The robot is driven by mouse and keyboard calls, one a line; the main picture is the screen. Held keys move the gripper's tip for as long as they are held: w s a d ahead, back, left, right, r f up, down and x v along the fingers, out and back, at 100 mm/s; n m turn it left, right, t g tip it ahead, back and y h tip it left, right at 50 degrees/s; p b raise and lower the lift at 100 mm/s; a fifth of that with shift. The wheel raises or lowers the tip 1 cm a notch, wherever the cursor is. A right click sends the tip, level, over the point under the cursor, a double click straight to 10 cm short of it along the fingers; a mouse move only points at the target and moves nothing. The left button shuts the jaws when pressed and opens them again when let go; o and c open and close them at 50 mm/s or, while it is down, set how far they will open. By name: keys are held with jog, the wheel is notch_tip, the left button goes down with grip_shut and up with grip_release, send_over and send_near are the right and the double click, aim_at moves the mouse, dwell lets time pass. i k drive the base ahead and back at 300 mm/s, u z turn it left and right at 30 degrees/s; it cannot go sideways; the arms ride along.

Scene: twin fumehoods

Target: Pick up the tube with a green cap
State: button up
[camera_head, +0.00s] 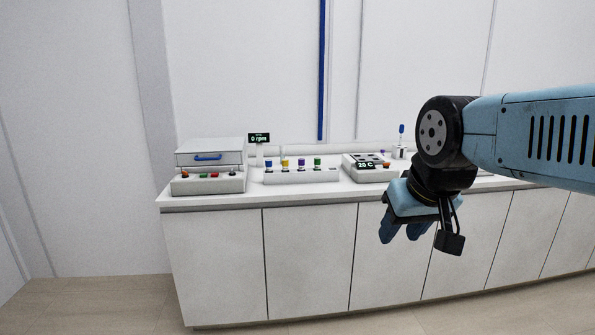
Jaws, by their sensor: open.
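The tube with a green cap (317,163) stands upright in a low white rack (290,178) on the white counter. It is the rightmost of a row of capped tubes there, with purple, yellow and blue caps to its left. My gripper (405,232) hangs in front of the cabinet doors, right of and lower in the picture than the rack. It points downward, its fingers are open, and it is apart from the tube. No held object shows.
A centrifuge-like box with a blue handle (207,157) and a "0 rpm" display (259,138) stands left of the rack. A heater-like unit reading "20 C" (366,173) stands right of it. A small holder with a blue-topped item (401,131) is behind. The counter (300,197) front strip is clear.

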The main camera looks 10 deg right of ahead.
aim_at(317, 161)
jog(key=u, duration=0.05)
jog(key=k, duration=1.05)
jog(key=z, duration=0.9)
jog(key=i, duration=1.15)
jog(key=z, duration=0.3)
jog(key=i, duration=1.2)
jog(key=u, duration=0.75)
jog(key=i, duration=0.4)
jog(key=u, duration=0.3)
jog(key=k, duration=0.4)
